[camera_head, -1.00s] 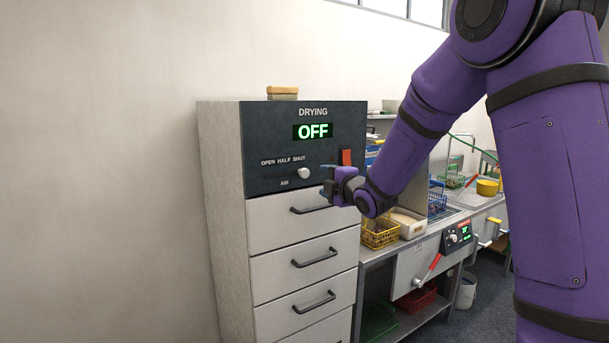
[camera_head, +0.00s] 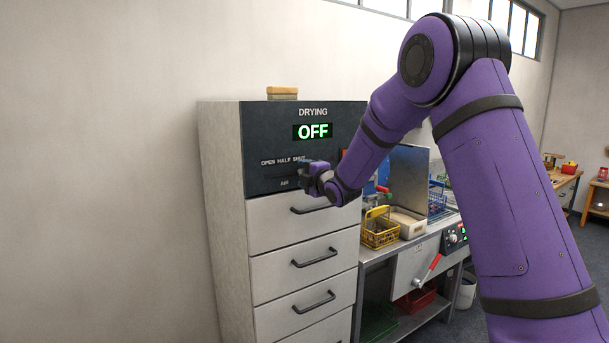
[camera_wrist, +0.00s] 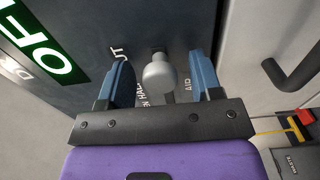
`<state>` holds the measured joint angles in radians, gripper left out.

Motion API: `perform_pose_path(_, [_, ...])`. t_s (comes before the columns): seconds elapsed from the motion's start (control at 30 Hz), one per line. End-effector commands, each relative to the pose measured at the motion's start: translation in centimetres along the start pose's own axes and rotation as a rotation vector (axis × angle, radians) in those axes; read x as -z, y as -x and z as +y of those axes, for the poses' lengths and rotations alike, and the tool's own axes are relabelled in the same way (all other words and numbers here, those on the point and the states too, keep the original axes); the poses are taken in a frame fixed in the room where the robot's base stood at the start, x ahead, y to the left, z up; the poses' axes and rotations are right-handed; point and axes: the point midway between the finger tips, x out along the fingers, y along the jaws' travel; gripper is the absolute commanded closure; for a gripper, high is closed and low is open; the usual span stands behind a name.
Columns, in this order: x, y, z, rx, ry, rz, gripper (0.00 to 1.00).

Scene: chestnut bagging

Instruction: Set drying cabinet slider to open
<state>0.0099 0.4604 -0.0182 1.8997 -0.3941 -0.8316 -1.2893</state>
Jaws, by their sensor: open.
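The drying cabinet (camera_head: 222,190) stands at the left in the head view, with a dark top panel (camera_head: 265,140) marked DRYING and a green OFF display (camera_head: 313,131). The panel carries the labels OPEN, HALF and SHUT. The slider knob (camera_wrist: 159,73) is pale and round; in the wrist view it sits between my two blue fingers. In the head view the knob is hidden behind my gripper (camera_head: 305,178). My gripper (camera_wrist: 160,85) is open around the knob, with a gap visible on both sides.
Drawers with black handles (camera_head: 314,257) lie below the panel. A small box (camera_head: 282,93) rests on top of the cabinet.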

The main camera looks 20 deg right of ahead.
Motion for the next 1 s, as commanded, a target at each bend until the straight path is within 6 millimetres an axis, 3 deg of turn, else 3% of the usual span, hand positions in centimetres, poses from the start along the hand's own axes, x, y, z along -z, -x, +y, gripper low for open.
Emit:
perform_pose_path(0.3, [0.0, -0.3, 0.0, 0.000, 0.000, 0.000, 0.41])
perform_pose_path(0.57, [0.0, -0.3, 0.0, 0.000, 0.000, 0.000, 0.98])
perform_pose_path(0.77, [0.7, -0.3, 0.0, 0.000, 0.000, 0.002, 1.00])
perform_pose_path(1.0, [5.5, -0.3, 0.0, 0.000, 0.000, 0.007, 1.00])
